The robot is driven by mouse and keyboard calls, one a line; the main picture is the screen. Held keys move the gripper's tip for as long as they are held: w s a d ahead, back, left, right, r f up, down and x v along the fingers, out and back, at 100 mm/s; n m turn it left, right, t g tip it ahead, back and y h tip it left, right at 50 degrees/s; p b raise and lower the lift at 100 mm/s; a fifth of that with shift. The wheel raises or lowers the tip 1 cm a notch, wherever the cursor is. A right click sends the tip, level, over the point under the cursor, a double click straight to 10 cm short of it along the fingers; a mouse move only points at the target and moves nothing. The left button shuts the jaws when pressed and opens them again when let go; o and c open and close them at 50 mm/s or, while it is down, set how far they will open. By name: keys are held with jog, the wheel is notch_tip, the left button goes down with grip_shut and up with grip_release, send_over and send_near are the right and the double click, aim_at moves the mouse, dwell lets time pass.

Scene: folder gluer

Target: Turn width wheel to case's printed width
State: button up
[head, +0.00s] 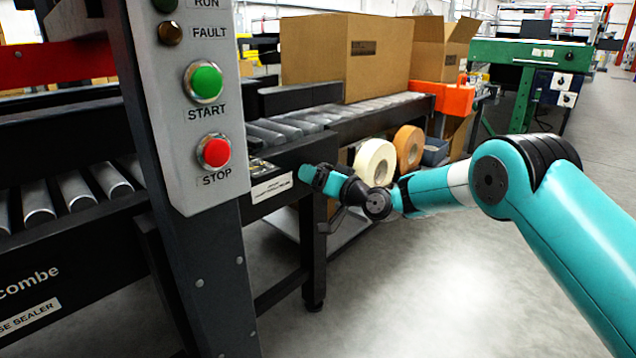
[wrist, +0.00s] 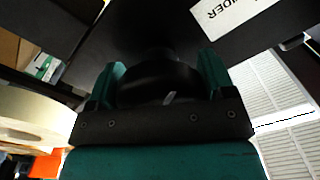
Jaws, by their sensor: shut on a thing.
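The width wheel (wrist: 155,85) is a dark round knob with a pale mark near its lower edge in the wrist view. My gripper (wrist: 161,76) has its two teal fingers on either side of the wheel, shut on it. In the head view my gripper (head: 312,176) is at the machine's side, just right of a white label (head: 272,187); the wheel itself cannot be made out there. The case (head: 328,58) is a closed brown carton on the rollers, with a small dark print (head: 363,47) too small to read.
A grey control panel (head: 190,130) on a dark post stands close at left, with a green START and a red STOP button. Tape rolls (head: 376,162) hang beyond my wrist. An open carton (head: 440,45) stands behind. The floor at lower right is clear.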

jog(key=n+b, duration=0.2)
jog(key=n, duration=0.3)
jog(key=shift+f, duration=0.15)
jog(key=shift+n+b, duration=0.3)
jog(key=shift+n, duration=0.2)
jog(key=shift+a, duration=0.1)
jog(key=o, duration=0.9)
jog(key=shift+s+d, duration=0.15)
jog(key=shift+d, duration=0.25)
jog(key=p+v, duration=0.4)
jog(key=v, duration=1.2)
jog(key=shift+s+d, duration=0.25)
jog(key=shift+d, duration=0.05)
jog(key=shift+r, duration=0.25)
